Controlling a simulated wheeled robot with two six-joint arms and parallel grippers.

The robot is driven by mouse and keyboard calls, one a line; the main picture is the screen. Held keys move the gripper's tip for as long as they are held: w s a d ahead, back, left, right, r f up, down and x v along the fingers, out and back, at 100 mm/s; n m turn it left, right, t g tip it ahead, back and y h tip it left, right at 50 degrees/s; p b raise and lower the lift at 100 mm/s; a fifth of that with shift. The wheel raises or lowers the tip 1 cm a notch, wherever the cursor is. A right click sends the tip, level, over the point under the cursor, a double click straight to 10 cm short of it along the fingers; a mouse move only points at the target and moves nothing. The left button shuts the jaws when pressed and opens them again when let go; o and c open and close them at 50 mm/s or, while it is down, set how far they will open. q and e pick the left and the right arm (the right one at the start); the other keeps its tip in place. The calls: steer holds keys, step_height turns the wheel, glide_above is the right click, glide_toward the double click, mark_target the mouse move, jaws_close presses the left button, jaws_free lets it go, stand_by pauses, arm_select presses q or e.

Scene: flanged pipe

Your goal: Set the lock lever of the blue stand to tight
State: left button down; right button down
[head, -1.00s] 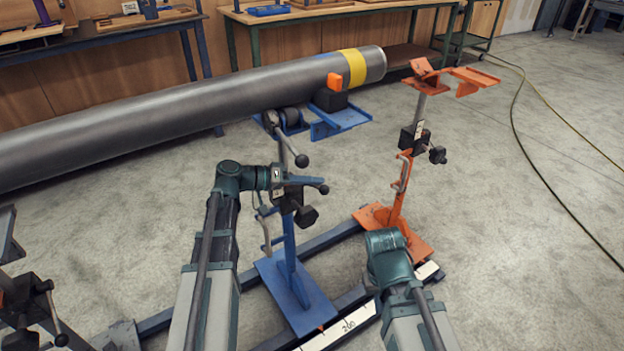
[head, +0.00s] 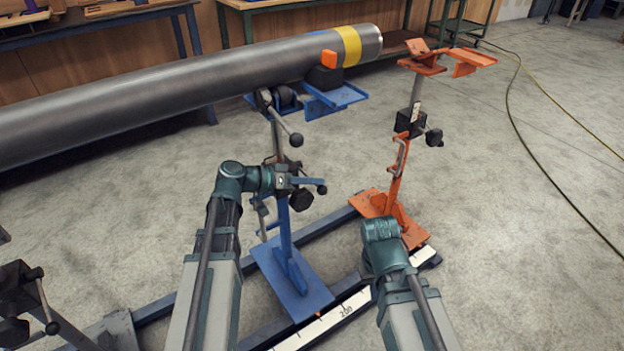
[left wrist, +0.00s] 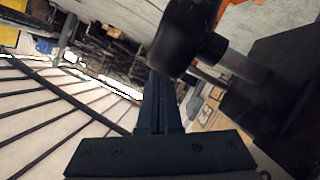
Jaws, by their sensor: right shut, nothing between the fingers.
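The blue stand (head: 284,235) stands on the floor rail near the picture's middle. A lever with a black knob (head: 322,189) sticks out to the right of its clamp. A second black knob (head: 301,200) sits just below, and a long handle ends in a black ball (head: 296,139) above. My left gripper (head: 283,181) is at the clamp, beside the lever's root; its fingers are small and partly hidden there. In the left wrist view the fingers (left wrist: 158,100) look together, with a black knob (left wrist: 186,38) close in front. My right gripper is hidden; only its arm shows.
A grey pipe (head: 180,88) with a yellow band lies above the blue stand. An orange stand (head: 395,185) stands to the right on the same rail. Benches line the back wall.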

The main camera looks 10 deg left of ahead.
arm_select(q)
steer(key=shift+f, duration=0.1)
stand_by(0.5)
